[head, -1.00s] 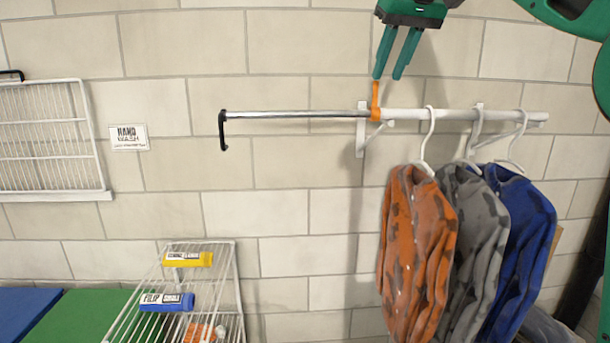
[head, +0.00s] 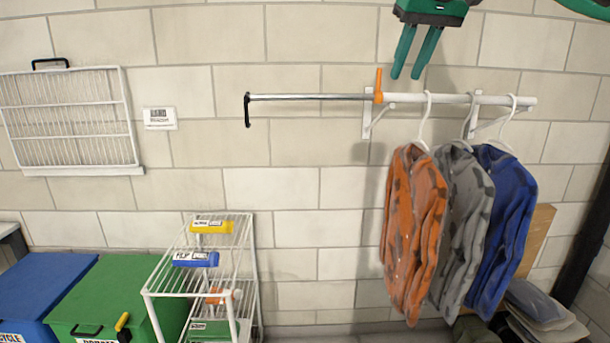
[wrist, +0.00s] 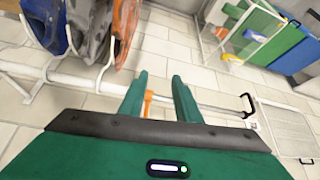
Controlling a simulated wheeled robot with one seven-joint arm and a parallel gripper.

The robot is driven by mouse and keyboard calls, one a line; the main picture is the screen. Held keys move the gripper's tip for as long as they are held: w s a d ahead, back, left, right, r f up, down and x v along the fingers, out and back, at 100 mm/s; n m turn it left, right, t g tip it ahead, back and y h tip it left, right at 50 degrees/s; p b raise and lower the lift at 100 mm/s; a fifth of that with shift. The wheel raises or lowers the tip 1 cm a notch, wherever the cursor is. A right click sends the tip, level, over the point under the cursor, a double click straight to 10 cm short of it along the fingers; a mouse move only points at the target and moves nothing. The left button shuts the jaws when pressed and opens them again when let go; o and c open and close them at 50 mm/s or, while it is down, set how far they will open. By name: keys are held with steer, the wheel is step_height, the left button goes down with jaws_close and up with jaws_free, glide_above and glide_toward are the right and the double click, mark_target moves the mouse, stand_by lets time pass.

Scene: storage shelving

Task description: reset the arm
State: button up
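My gripper (head: 416,72) is at the top of the head view, its two green fingers pointing down and apart with nothing between them. It is above the clothes rail (head: 310,97), just right of the rail's upright orange lever (head: 379,86), and does not appear to touch it. In the wrist view my gripper (wrist: 158,82) is also open, with the orange lever (wrist: 147,103) showing between its fingers. The rail is fixed to the wall, with a chrome part on the left ending in a black hook and a white part on the right.
Orange (head: 413,230), grey (head: 462,225) and blue (head: 505,225) jackets hang on white hangers from the rail's right part. A white wire shelf (head: 250,290) holds small tubes at lower left. Blue (head: 45,290) and green (head: 115,290) bins stand beside it. A folded wire rack (head: 70,120) is on the wall.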

steer(key=s+d+f+m+g+h, duration=0.1)
steer(key=s+d+f+m+g, duration=0.15)
steer(key=s+d+f, duration=0.7)
steer(key=s+d+f+m+g+h, duration=0.1)
steer(key=s+d+f+m, duration=0.2)
steer(key=s+d+f, duration=0.65)
steer(key=s+f+m+g+y, duration=0.1)
steer(key=s+f+m+g, duration=0.1)
steer(key=s+f, duration=2)
steer(key=shift+s+f+m, duration=0.2)
steer(key=shift+f+m, duration=0.35)
steer(key=shift+f, duration=0.05)
steer(key=shift+w+a+g, duration=0.1)
steer(key=shift+w+g, duration=0.05)
steer(key=shift+g, duration=0.1)
steer(key=shift+w+f, duration=0.2)
steer(key=shift+w, duration=0.3)
